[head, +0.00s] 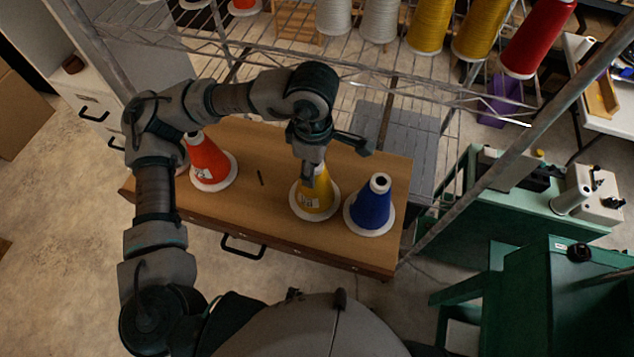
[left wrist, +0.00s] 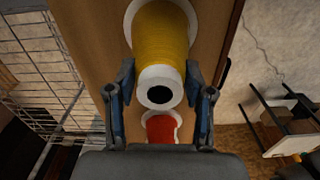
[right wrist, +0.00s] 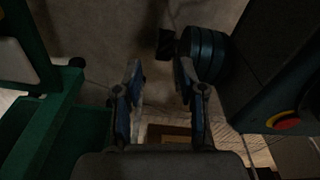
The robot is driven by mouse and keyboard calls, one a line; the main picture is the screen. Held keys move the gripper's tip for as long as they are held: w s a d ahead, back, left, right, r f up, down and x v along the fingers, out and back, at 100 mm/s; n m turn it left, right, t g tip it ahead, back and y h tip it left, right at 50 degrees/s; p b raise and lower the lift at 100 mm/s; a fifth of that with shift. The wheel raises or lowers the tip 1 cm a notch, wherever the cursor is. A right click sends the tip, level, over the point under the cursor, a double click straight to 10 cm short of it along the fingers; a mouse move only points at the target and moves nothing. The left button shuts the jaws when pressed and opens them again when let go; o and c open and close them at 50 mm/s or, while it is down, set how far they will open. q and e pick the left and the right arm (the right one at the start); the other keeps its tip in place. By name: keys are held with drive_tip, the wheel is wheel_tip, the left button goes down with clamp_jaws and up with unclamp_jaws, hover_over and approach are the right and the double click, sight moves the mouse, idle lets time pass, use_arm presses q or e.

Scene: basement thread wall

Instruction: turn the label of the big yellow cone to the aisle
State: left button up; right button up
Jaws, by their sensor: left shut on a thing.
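The yellow cone (head: 321,193) stands upright on its pale base on the wooden cabinet top, between an orange-red cone and a blue cone. A pale label (head: 308,203) shows low on its near side, a little left of its middle. My left gripper (head: 313,158) comes down from above and is shut on the cone's upper end, hiding its tip in the head view. In the left wrist view the yellow cone (left wrist: 160,45) has its white open tip between the two fingers. My right gripper (right wrist: 159,72) is open and empty in the right wrist view.
The blue cone (head: 371,205) stands close on the right; the orange-red cone (head: 208,160) is farther left. A small dark stick (head: 261,177) lies on the cabinet top (head: 270,210). Wire shelving with large cones stands behind. Green furniture (head: 520,190) is at right.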

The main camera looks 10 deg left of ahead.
use_arm(q)
drive_tip(key=shift+d+n, duration=0.15)
drive_tip(key=shift+n, duration=1.05)
drive_tip(key=shift+a, duration=0.25)
drive_tip(key=shift+f+b, duration=0.15)
drive_tip(key=shift+b, duration=0.25)
drive_tip(key=shift+d, duration=0.1)
drive_tip(key=o, duration=1.2)
drive_tip(key=shift+c, duration=0.2)
